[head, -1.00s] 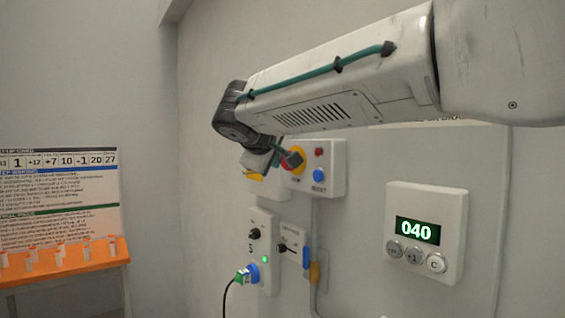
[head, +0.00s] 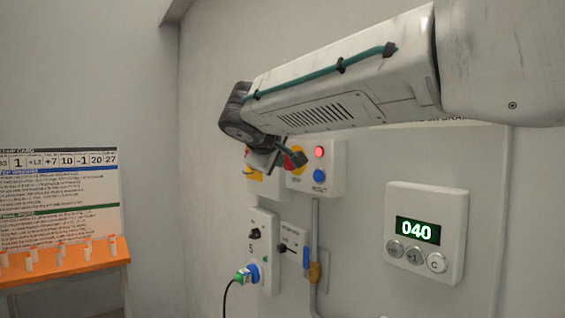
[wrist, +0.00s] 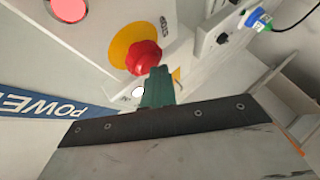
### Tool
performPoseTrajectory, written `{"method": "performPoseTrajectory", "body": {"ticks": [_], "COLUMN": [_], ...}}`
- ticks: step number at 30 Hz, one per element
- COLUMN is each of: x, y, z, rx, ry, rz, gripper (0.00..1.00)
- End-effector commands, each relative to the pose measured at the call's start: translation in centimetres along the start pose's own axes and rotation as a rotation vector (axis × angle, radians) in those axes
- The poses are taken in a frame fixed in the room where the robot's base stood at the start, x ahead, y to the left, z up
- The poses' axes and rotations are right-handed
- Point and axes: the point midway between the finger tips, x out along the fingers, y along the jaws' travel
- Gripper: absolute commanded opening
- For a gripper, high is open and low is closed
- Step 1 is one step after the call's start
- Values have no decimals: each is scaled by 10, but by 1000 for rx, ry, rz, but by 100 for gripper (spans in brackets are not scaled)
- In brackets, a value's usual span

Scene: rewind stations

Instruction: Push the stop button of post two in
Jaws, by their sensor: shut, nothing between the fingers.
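A red mushroom stop button (wrist: 145,57) on a yellow disc fills the upper middle of the wrist view. In the head view the button (head: 290,163) is partly hidden by my gripper, on a white box (head: 334,182) on the wall. My gripper (head: 302,158) is shut and empty. In the wrist view its green fingertips (wrist: 156,72) overlap the button's lower edge; I cannot tell whether they touch. A red lamp (head: 319,152) on the box is lit, above a blue reset button (head: 320,175). I cannot read a post number.
Another red-and-yellow control (head: 253,174) is partly hidden behind my wrist, left of the box. Below are a panel with a knob (head: 254,233) and a blue plug (head: 252,272) with a cable. A display (head: 418,231) reading 040 is at right. An orange table (head: 70,270) stands left.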

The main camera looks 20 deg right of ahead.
Motion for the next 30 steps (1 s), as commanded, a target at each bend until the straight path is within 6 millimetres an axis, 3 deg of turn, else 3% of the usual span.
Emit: {"method": "performPoseTrajectory", "body": {"ticks": [30], "x": [-16], "y": [-12], "z": [-12], "rx": [-1], "ry": [0], "rz": [0], "gripper": [0]}}
